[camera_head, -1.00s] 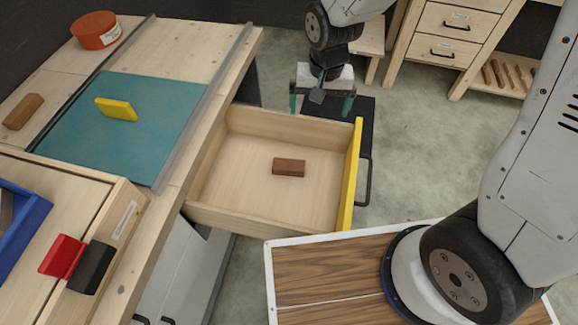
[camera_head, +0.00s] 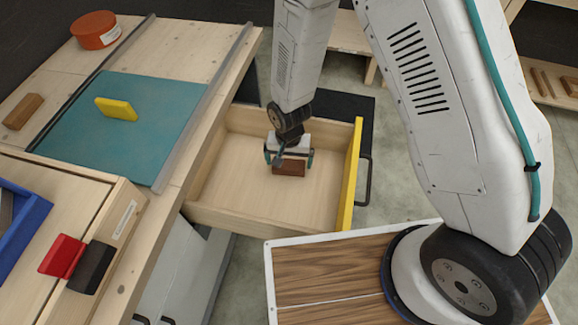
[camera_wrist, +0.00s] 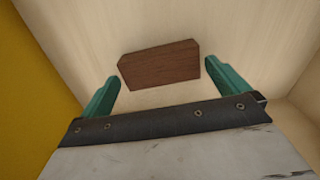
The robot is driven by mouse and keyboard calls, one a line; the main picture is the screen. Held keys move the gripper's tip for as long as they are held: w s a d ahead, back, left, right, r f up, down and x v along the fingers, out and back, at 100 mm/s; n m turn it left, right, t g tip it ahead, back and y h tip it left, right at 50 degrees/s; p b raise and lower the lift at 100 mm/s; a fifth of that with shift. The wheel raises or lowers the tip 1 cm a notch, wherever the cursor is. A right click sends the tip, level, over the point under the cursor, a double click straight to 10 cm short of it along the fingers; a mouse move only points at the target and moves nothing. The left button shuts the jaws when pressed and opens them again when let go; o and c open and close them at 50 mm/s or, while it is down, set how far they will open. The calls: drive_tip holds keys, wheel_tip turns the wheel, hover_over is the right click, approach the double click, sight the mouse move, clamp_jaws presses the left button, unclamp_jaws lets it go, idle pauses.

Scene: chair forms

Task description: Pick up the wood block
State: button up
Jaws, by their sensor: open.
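A brown wood block (camera_head: 289,170) lies flat on the floor of the open drawer (camera_head: 240,205). My gripper (camera_head: 289,160) is over the drawer, right above the block, and hides part of it in the head view. In the wrist view the block (camera_wrist: 160,64) lies ahead of and between the two green fingertips of my gripper (camera_wrist: 161,82). The fingers are open and do not appear to touch it. Another brown block (camera_head: 23,111) lies on the bench top at the far left.
The drawer's yellow front (camera_head: 352,180) and wooden walls surround my gripper. A teal board (camera_head: 125,130) with a yellow handle (camera_head: 117,109) lies on the bench. A red-orange round container (camera_head: 95,30) stands at the back. A blue bin (camera_head: 20,230) is at left.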

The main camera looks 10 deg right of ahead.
drive_tip(key=shift+f, duration=1.15)
drive_tip(key=c, duration=0.7)
drive_tip(key=shift+r, duration=0.15)
